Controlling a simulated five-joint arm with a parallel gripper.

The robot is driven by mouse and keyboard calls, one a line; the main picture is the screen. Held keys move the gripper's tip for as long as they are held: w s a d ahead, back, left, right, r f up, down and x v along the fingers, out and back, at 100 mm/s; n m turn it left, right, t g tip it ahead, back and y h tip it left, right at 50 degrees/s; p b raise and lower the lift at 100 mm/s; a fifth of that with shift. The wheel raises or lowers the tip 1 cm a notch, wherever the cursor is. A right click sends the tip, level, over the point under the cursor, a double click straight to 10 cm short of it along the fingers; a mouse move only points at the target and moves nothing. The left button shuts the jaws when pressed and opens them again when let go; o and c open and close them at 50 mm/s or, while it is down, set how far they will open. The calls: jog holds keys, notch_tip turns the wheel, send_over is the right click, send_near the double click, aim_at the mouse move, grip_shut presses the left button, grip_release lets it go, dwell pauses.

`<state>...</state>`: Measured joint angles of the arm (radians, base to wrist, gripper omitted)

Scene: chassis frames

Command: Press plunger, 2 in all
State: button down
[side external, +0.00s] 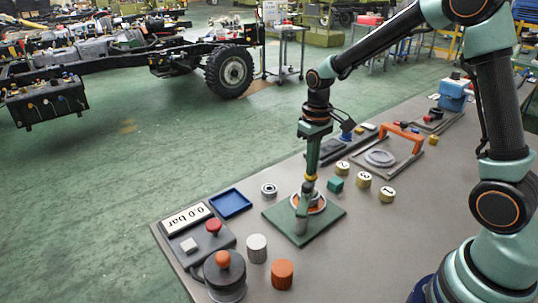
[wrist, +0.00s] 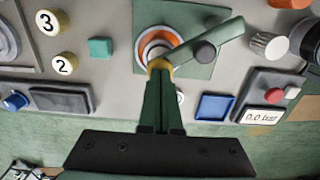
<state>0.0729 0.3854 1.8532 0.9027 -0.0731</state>
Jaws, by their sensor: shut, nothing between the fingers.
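The plunger appears to be the orange ball knob (side external: 223,259) on a dark round housing (side external: 225,283) at the table's front left corner, with the knob standing up. In the wrist view only part of the dark housing (wrist: 309,42) shows at the right edge. A display reading 0.0 bar (side external: 187,219) sits beside it and also shows in the wrist view (wrist: 264,117). My gripper (side external: 310,180) is shut and empty, pointing down over the green-plated lever valve, well behind and right of the knob. In the wrist view its fingertips (wrist: 160,72) overlap the valve's yellow hub; contact is unclear.
The valve's green lever (side external: 301,226) sits above its plate (side external: 333,213). A red button (side external: 213,226), silver cylinder (side external: 257,248) and orange cylinder (side external: 282,274) stand near the plunger. A blue tray (side external: 230,204), a teal cube (side external: 335,184) and numbered yellow cylinders (side external: 364,180) lie around the valve.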

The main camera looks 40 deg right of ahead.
dwell(0.4)
jog(key=shift+r, duration=1.1)
jog(key=shift+f, duration=0.7)
jog(key=shift+f, duration=0.3)
jog(key=shift+r, duration=1)
jog(key=shift+r, duration=2.55)
